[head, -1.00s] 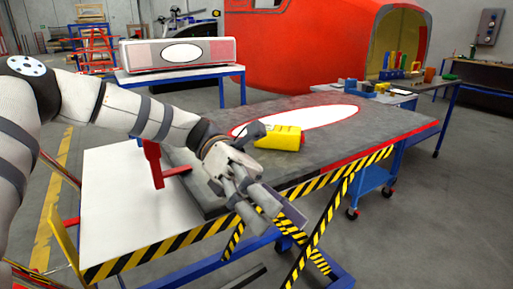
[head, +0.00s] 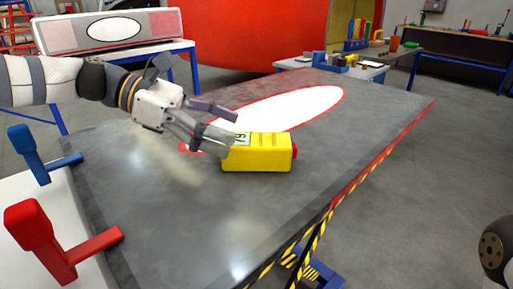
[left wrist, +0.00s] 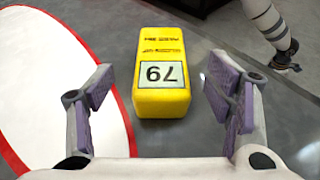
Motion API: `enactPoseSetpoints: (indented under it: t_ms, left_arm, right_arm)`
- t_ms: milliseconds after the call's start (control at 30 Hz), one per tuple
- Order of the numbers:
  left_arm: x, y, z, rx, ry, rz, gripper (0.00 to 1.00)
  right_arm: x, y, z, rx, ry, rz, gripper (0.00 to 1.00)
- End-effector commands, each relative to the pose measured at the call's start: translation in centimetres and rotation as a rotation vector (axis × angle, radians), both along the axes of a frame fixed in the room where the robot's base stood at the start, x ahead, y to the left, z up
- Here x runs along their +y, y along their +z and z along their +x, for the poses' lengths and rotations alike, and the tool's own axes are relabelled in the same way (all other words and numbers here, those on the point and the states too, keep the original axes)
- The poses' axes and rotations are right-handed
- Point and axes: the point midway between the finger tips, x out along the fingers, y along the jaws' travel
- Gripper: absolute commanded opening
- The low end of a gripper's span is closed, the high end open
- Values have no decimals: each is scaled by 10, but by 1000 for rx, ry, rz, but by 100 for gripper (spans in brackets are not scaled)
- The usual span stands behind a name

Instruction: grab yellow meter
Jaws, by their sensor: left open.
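The yellow meter (head: 262,155) lies on the dark grey panel of the table. In the left wrist view the yellow meter (left wrist: 161,75) sits ahead and between the two fingers. My left gripper (head: 226,127) is open, with its fingertips close to the display end of the meter. In the left wrist view the left gripper (left wrist: 163,100) has purple pads spread on both sides, apart from the meter. My right gripper is not in view.
A red clamp (head: 62,245) and a blue clamp (head: 38,155) stand at the table's left edge. A white oval with a red outline (head: 290,105) marks the panel behind the meter. The panel right of the meter is clear. A side table (head: 345,68) holds several small items.

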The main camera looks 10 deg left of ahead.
Motion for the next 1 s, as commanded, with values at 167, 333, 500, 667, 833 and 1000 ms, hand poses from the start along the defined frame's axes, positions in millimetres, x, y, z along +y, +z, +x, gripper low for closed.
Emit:
enactPoseSetpoints:
  t_ms: [167,333,500,667,833,1000]
  left_arm:
    - [-23,-12,4,4,-3,0,73]
    - [-51,-25,8,4,-2,0,73]
    - [-60,-25,10,-2,1,-1,73]
    - [-59,-24,10,-3,1,0,64]
    - [-59,-24,10,-3,1,0,26]
    - [-59,-23,10,-4,1,-1,1]
  right_arm:
    - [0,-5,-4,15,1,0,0]
    - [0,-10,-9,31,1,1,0]
    - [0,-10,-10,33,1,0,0]
    - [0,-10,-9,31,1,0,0]
    - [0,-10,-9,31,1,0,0]
    - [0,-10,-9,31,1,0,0]
